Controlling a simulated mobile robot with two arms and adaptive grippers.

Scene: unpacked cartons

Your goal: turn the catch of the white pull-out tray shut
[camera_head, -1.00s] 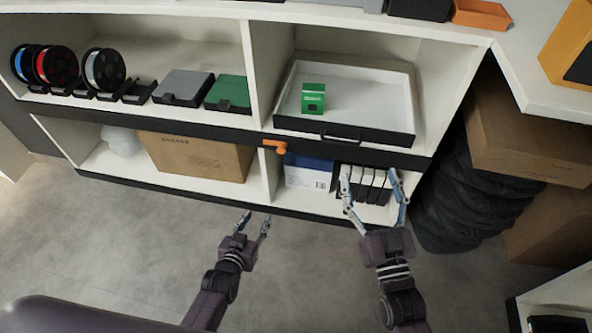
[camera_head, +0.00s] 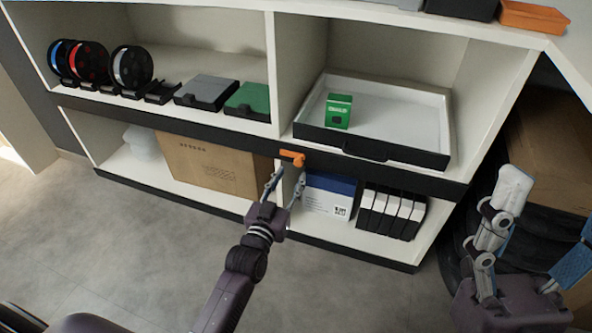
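The white pull-out tray (camera_head: 398,115) with a black front sits in the upper right compartment of the shelf. A green box (camera_head: 338,111) stands in it. The orange catch (camera_head: 292,158) is on the black rail just below the tray's left front corner; its longer part lies roughly sideways along the rail. My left gripper (camera_head: 286,182) is open and empty, just below the catch, its fingertips apart from each other; I cannot tell whether one touches it. My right gripper (camera_head: 548,215) is large at the right edge, its fingers apart with nothing seen between them.
Below the tray stand a blue and white box (camera_head: 330,196) and several black and white binders (camera_head: 392,211). Spools (camera_head: 130,66) stand upper left. Brown boxes and dark tyres are at the right. The floor in front is clear.

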